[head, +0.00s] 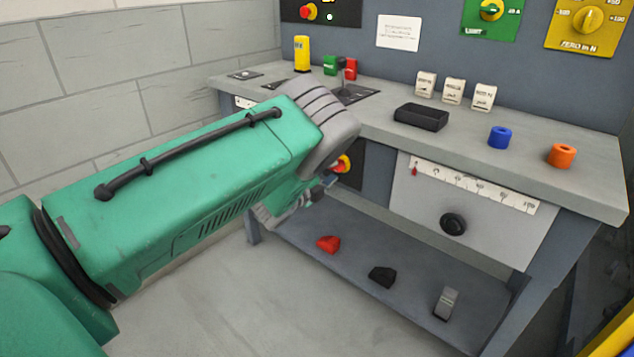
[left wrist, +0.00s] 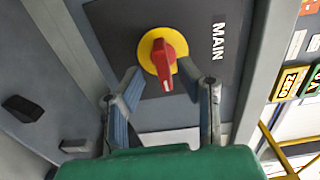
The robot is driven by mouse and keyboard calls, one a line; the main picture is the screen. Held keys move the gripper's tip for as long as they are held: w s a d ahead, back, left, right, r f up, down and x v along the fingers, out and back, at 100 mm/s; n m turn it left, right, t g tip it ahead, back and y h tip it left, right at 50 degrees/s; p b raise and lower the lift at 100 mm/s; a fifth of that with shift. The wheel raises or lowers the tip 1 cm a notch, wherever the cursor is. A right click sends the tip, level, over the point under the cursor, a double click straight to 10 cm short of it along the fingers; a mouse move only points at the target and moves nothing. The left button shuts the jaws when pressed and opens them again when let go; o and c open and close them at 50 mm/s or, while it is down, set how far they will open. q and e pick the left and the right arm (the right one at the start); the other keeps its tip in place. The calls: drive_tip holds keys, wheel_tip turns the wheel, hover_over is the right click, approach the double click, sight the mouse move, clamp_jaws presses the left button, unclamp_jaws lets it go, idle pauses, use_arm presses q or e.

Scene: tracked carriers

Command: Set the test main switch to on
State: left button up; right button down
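The main switch (head: 344,162) is a red handle on a yellow disc, on a dark panel under the bench top. In the head view my left arm partly hides it. In the left wrist view the switch (left wrist: 163,57) sits beside the white word MAIN, with its red handle pointing down the picture toward my gripper. My left gripper (left wrist: 160,70) is open, one finger on each side of the switch, with gaps to the red handle. The gripper also shows in the head view (head: 322,190), close in front of the panel. My right gripper is not in view.
The bench top (head: 590,185) holds a black block (head: 421,117), a blue ring (head: 500,137) and an orange ring (head: 562,155). The lower shelf (head: 345,262) holds a red piece (head: 328,243) and a black piece (head: 382,276). A scale plate (head: 470,200) is right of the switch.

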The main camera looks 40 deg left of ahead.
use_arm(q)
drive_tip(key=s, duration=1)
drive_tip(key=shift+s+a+f, duration=0.15)
drive_tip(key=shift+a, duration=0.3)
drive_tip(key=s+d+f+n+g+y+p, duration=0.4)
drive_tip(key=s+f+n+g, duration=0.4)
drive_tip(key=s+f+n, duration=0.45)
drive_tip(key=s+d+n+g+h+p, duration=0.1)
drive_tip(key=s+d+g, duration=0.3)
drive_tip(key=s, duration=0.8)
drive_tip(key=s+d+r+n+g+h+p, duration=0.1)
drive_tip(key=s+d+n+g+p, duration=0.1)
drive_tip(key=s+d+n+g, duration=0.2)
drive_tip(key=s+d+g, duration=0.1)
drive_tip(key=s+d, duration=0.2)
drive_tip(key=s, duration=0.5)
drive_tip(key=shift+s+d+r+n+h+p, duration=0.15)
drive_tip(key=shift+d+n+h+p, duration=0.15)
drive_tip(key=shift+n+h+p, duration=0.1)
